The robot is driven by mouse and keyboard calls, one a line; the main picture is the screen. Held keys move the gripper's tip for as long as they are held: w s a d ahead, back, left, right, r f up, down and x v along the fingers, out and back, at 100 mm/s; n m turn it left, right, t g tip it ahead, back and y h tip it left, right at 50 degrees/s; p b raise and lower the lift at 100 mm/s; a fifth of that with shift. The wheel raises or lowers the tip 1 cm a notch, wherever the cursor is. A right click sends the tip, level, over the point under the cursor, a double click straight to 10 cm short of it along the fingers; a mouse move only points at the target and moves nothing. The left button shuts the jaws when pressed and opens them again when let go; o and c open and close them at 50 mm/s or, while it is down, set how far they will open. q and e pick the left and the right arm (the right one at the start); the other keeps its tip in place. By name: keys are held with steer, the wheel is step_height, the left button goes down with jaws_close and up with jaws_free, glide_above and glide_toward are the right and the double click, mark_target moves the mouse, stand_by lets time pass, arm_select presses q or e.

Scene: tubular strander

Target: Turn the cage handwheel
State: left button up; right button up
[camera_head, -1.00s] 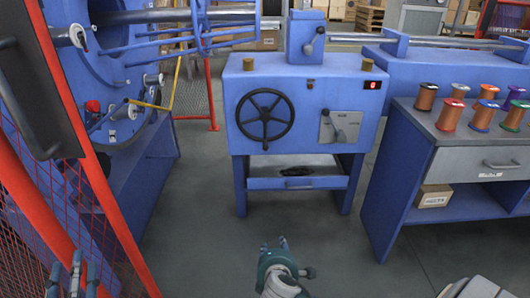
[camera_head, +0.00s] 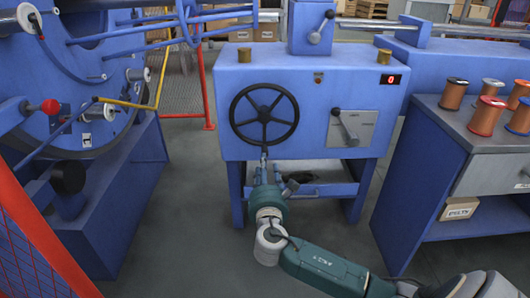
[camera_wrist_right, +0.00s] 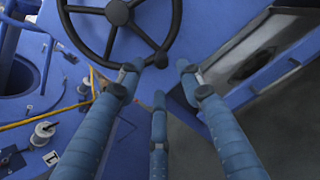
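The cage handwheel (camera_head: 264,114) is a black spoked wheel on the front of the blue machine box. In the right wrist view the handwheel (camera_wrist_right: 117,12) is at the top, with a small round knob (camera_wrist_right: 161,60) at its rim. My right gripper (camera_head: 264,162) is just below the wheel's lower rim in the head view. In the right wrist view its blue fingers (camera_wrist_right: 158,76) are spread around the space just below the knob, with nothing gripped. Whether a finger touches the knob cannot be told. My left gripper is out of view.
A grey plate with a lever (camera_head: 350,127) is right of the wheel. A red display (camera_head: 391,79) is above it. A desk (camera_head: 440,128) with copper spools stands at the right. The blue cage machine (camera_head: 110,200) and red fence (camera_head: 40,245) are at the left.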

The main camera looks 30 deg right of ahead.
mark_target(265, 149)
steer(key=b+x, duration=0.2)
steer(key=x, duration=0.5)
steer(key=shift+w+d+f+b, duration=0.15)
steer(key=shift+w+d+b, duration=0.05)
steer(key=shift+b, duration=0.15)
steer(key=shift+w+d, duration=0.35)
steer(key=shift+w, duration=0.2)
jaws_close()
